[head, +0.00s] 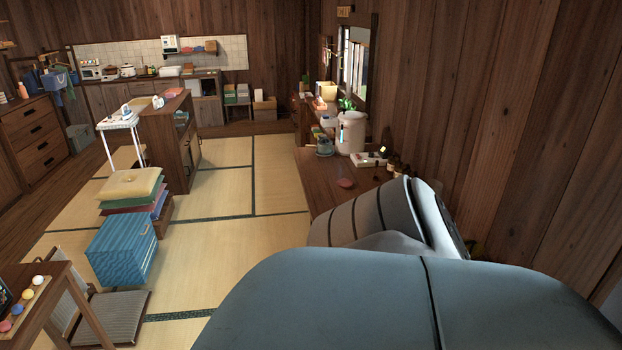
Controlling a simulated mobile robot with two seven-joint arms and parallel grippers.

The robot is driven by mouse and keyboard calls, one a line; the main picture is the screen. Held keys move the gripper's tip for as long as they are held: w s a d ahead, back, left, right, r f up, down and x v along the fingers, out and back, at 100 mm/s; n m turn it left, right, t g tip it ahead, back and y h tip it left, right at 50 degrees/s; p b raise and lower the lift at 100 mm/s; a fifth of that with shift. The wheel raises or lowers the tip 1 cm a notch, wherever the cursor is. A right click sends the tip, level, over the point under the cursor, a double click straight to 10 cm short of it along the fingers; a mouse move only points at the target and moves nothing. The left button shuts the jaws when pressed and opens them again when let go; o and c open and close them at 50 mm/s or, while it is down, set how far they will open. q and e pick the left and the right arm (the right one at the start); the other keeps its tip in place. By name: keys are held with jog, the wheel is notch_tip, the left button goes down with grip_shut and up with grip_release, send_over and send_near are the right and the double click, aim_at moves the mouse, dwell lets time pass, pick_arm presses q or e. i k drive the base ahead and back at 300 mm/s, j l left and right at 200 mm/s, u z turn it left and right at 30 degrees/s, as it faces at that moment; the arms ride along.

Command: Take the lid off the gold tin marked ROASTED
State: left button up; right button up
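I cannot make out a gold tin marked ROASTED or its lid in the head view. A brown wooden table (320,187) runs along the right wall. On it stand a large pale pot (351,133) and a small greyish-blue container (324,147). A flat red round thing (346,183) lies nearer on the tabletop. Small dark things (397,169) at the table's right side are too small to tell and partly covered by my arm. My large blue-grey and white arm links hide the near part of the table. Neither gripper is visible.
A blue box (121,250) and a cushion stack (133,184) stand on the left. A wooden cabinet (167,150) stands behind them. A low table (42,315) with coloured balls is at the near left. Tatami floor (235,250) between them and the wall table is clear.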

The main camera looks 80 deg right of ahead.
aim_at(399, 166)
jog(key=z, duration=3.55)
jog(key=i+j+z, duration=0.15)
jog(key=j, duration=0.3)
jog(key=j+z, duration=0.15)
jog(key=j, duration=0.85)
jog(key=i+j, duration=0.1)
jog(key=j, duration=0.4)
jog(key=i+j+z, duration=0.1)
jog(key=j+z, duration=0.25)
jog(key=i+j+z, duration=0.1)
jog(key=z, duration=0.2)
jog(key=j+z, duration=0.8)
jog(key=j, duration=1.8)
